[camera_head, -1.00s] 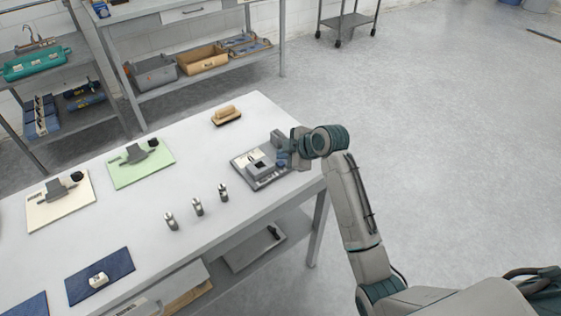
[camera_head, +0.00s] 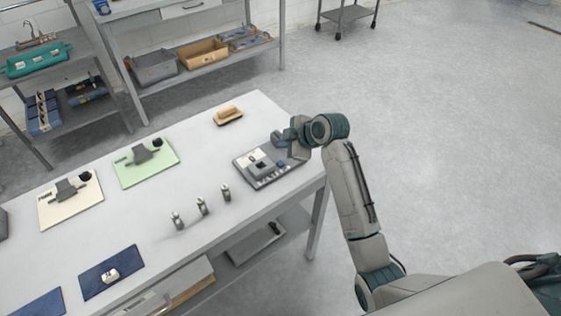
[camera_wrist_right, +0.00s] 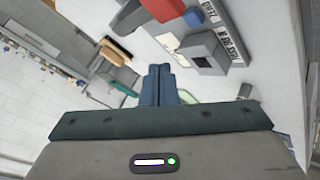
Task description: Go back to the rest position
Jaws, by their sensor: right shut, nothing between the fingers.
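My right gripper (camera_head: 279,140) is shut and empty. It is above the table's right end, just beyond the grey device (camera_head: 259,178) with a blue part (camera_head: 281,163) on it. In the right wrist view its blue fingertips (camera_wrist_right: 158,82) are together. There the device's grey block (camera_wrist_right: 206,54), a blue part (camera_wrist_right: 193,17) and a red part (camera_wrist_right: 163,9) show apart from the fingers. My left gripper is not in view.
The white table (camera_head: 205,146) carries a brush (camera_head: 228,116), a green board (camera_head: 157,173), a cream board (camera_head: 72,211), blue mats (camera_head: 125,281) and several small metal pieces (camera_head: 202,207). Shelves (camera_head: 208,70) stand behind. The floor on the right (camera_head: 460,140) is open.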

